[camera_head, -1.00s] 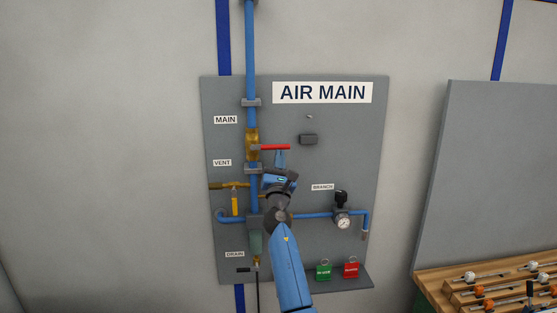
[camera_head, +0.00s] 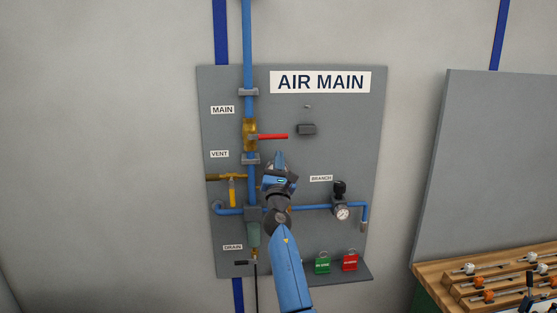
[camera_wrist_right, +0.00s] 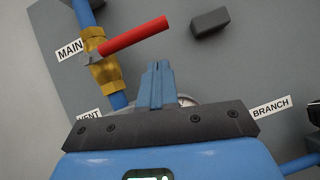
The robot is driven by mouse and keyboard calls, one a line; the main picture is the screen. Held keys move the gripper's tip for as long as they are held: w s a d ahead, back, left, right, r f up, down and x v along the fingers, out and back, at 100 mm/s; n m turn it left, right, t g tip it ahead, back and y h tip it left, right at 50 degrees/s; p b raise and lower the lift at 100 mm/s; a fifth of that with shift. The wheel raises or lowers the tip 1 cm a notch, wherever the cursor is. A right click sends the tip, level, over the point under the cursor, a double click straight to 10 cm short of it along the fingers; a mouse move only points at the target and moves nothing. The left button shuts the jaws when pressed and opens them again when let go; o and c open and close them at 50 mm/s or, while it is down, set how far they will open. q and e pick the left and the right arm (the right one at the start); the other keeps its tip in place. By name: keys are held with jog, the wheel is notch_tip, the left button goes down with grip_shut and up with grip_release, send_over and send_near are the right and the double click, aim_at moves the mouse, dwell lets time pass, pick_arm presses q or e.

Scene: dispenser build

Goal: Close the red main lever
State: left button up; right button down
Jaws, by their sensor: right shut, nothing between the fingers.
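The red main lever (camera_head: 273,136) sticks out to the right, about horizontal, from the brass main valve (camera_head: 250,135) on the blue vertical pipe (camera_head: 249,50). My right gripper (camera_head: 280,157) is below the lever, apart from it, with its fingers pointing up. In the right wrist view the red lever (camera_wrist_right: 135,36) crosses above and left of the shut fingertips (camera_wrist_right: 157,68), with a gap between them. The fingers are together and hold nothing.
The grey AIR MAIN board (camera_head: 330,240) carries a yellow vent handle (camera_head: 232,190), a branch gauge (camera_head: 342,213) and a small dark box (camera_head: 307,129). Green (camera_head: 322,263) and red (camera_head: 350,261) tags stand on its bottom ledge. A wooden rack (camera_head: 470,280) stands at right.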

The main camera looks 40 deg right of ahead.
pick_arm(q)
jog(key=shift+s+a+f, duration=0.1)
jog(key=shift+a+f, duration=0.2)
jog(key=shift+f, duration=0.2)
pick_arm(e)
jog(key=v, duration=1)
jog(key=shift+s+d+f, duration=0.15)
jog(key=shift+s+f, duration=0.1)
jog(key=shift+s, duration=0.2)
pick_arm(q)
jog(key=shift+d, duration=0.1)
pick_arm(e)
jog(key=shift+d, duration=0.15)
